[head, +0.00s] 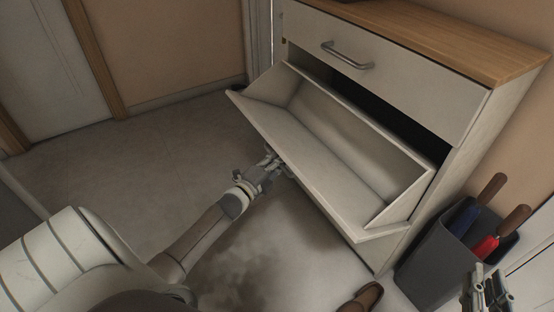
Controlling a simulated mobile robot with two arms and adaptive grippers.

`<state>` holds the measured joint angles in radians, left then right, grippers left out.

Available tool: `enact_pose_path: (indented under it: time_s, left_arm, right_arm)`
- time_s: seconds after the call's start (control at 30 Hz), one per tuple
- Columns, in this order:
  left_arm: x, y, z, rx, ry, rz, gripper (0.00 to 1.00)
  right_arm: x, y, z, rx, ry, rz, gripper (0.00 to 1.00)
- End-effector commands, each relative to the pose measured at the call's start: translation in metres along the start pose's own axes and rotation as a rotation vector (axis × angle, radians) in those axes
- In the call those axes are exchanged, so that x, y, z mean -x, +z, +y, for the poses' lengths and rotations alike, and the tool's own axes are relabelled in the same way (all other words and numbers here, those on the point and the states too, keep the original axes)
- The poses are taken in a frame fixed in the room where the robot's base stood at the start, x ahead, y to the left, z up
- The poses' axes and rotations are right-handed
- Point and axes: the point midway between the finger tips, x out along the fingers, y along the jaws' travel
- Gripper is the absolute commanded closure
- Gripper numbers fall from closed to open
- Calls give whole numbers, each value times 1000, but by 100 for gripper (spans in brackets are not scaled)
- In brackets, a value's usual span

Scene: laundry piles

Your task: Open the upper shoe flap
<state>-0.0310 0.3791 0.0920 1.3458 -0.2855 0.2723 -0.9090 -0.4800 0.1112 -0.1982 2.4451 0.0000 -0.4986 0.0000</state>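A white shoe cabinet (470,150) stands at the right under a wooden top. Its tilting flap (310,165) is swung out and down, showing an empty, pale tray inside and a dark gap behind. The panel (400,70) above it, with a metal handle (346,56), is shut. My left gripper (274,163) is at the outer front face of the open flap, near its left part. Its fingertips are partly hidden by the flap and wrist, so I cannot tell whether they touch it. My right gripper (487,288) is at the bottom right, apart from the cabinet, with its fingers apart and empty.
A dark grey bin (440,262) with brown, blue and red handled items stands against the cabinet's right side, close to my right gripper. A brown shoe (366,297) lies on the floor in front. The floor (130,165) at the left is clear, up to a wall and door.

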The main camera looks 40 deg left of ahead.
Motion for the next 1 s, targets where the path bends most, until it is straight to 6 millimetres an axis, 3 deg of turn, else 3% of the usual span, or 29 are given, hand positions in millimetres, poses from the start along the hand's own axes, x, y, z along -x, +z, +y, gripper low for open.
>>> enact_pose_path:
  time_s: [0.5, 0.97, 1.0]
  left_arm:
    - [-5, -2, -14, -16, 32, 2, 100]
    - [-5, -2, -13, -18, 38, 1, 100]
    - [-5, -2, -13, -18, 38, 1, 86]
  right_arm:
    - [35, 81, 12, 1, 28, -461, 79]
    - [42, 92, 13, 0, 31, -520, 79]
    - [42, 92, 13, 0, 32, -520, 79]
